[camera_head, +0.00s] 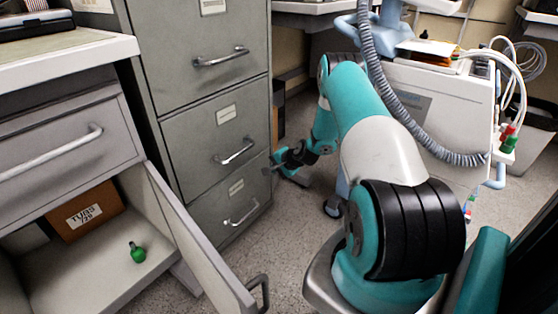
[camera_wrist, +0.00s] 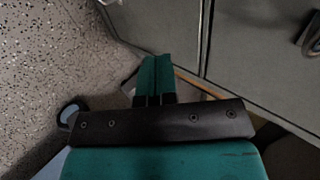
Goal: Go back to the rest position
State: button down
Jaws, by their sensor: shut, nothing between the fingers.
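My teal and white arm reaches away over the floor in the head view. My gripper (camera_head: 276,161) is close to the front of the grey filing cabinet (camera_head: 206,120), near its lower drawers. In the wrist view my gripper (camera_wrist: 154,58) shows two teal fingers pressed together, with nothing between them. The cabinet face (camera_wrist: 262,70) lies ahead and to the right of the fingers. Whether the fingers touch it I cannot tell.
An open low cupboard (camera_head: 90,275) at left holds a green bulb-shaped item (camera_head: 137,253) and a brown box (camera_head: 87,212). Its door (camera_head: 195,245) stands open toward the floor. A white medical cart (camera_head: 440,105) with hoses stands at right. Speckled floor (camera_head: 285,225) lies between.

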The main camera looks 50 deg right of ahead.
jog(key=shift+p+v, duration=0.3)
jog(key=shift+v, duration=1.25)
